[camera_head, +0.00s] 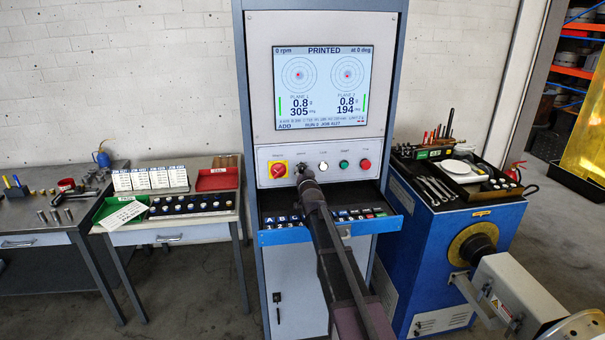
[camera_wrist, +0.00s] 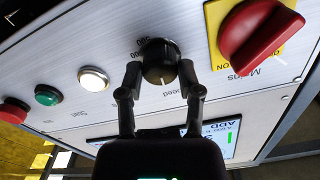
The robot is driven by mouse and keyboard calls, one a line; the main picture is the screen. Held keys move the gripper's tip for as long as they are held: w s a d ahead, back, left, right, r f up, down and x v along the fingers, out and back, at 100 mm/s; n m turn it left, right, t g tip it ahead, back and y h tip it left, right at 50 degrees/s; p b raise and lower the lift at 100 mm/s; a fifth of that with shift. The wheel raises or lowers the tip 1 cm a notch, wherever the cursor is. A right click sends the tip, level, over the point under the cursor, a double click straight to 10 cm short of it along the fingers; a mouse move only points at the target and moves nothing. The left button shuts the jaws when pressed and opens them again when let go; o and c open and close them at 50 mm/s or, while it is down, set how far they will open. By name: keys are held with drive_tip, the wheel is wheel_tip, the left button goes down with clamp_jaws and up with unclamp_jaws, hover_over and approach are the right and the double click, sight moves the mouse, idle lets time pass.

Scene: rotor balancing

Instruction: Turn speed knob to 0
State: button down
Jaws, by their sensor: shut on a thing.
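The black speed knob (camera_wrist: 160,62) sits on the grey control panel, with a white pointer line on its face and printed numbers beside it. My gripper (camera_wrist: 160,80) is shut on the knob, one finger on each side. In the head view my gripper (camera_head: 302,172) reaches the panel (camera_head: 335,158) and hides most of the knob. The screen (camera_head: 323,88) above reads 0 rpm, "PRINTED", at 0 deg, with 0.8 g at 305 deg and 0.8 g at 194 deg.
A red-on-yellow mains switch (camera_wrist: 255,38) is close beside the knob. A white button (camera_wrist: 93,78), a green button (camera_wrist: 47,95) and a red button (camera_wrist: 14,110) lie on its other side. A keyboard drawer (camera_head: 375,222) juts out under the panel, below my arm.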

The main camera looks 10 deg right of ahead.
drive_tip(key=shift+w+n, duration=0.15)
drive_tip(key=shift+n, duration=0.45)
drive_tip(key=shift+c, duration=1.3)
unclamp_jaws()
drive_tip(key=shift+s, duration=0.2)
drive_tip(key=s, duration=0.7)
drive_tip(key=shift+s, duration=0.15)
drive_tip(key=shift+r, duration=0.1)
